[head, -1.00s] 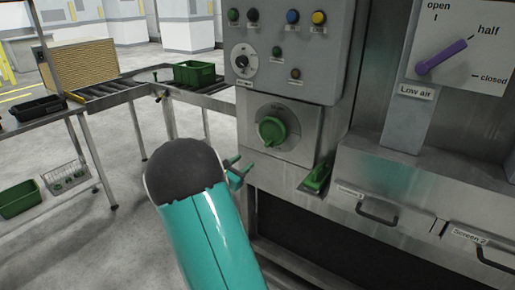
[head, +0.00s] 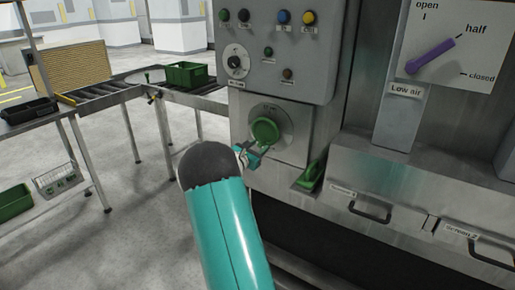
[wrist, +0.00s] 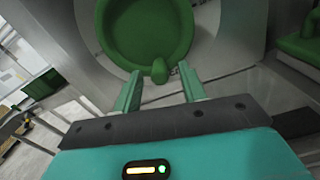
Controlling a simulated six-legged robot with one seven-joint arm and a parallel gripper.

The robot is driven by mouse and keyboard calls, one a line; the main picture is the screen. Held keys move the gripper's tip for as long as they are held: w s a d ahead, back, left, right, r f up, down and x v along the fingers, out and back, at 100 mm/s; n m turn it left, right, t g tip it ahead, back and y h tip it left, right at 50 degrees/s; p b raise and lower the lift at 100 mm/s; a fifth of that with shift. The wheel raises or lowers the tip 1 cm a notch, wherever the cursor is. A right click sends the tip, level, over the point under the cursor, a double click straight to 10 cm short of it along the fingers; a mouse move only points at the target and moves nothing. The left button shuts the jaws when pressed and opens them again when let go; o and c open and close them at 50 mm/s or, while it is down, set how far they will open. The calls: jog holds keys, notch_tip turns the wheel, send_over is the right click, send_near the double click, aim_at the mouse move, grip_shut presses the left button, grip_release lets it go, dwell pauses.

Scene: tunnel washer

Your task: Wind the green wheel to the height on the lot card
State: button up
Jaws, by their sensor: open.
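The green wheel (head: 265,131) is mounted on a grey plate on the machine front, below the button panel. In the wrist view the wheel (wrist: 147,30) fills the upper middle, with a rounded green knob (wrist: 160,70) at its lower rim. My gripper (head: 254,157) is just below the wheel. In the wrist view its two fingers (wrist: 160,84) are open and point at the knob, which shows between their tips. I cannot tell whether the fingers touch it. No lot card can be made out.
A green lever (head: 311,177) juts out right of the wheel. Drawers with black handles (head: 370,211) lie further right. A purple pointer (head: 432,56) on a white dial stands near "half". A roller table with a green crate (head: 188,74) is at left.

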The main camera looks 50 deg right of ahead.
aim_at(256, 137)
jog(key=shift+c, duration=0.2)
grip_shut()
jog(key=shift+w+a+m, duration=0.1)
jog(key=shift+w+m, duration=0.15)
jog(key=shift+m, duration=0.15)
jog(key=m, duration=0.1)
jog(key=w+m, duration=0.1)
jog(key=m, duration=0.2)
jog(key=shift+w+a+r, duration=0.1)
jog(key=shift+w+r, duration=0.2)
jog(key=shift+w, duration=0.05)
jog(key=shift+w+r+m, duration=0.25)
jog(key=shift+w+m, duration=0.05)
jog(key=shift+m, duration=0.7)
jog(key=shift+w+r+m, duration=0.2)
jog(key=shift+w+m, duration=0.1)
jog(key=shift+m, duration=0.7)
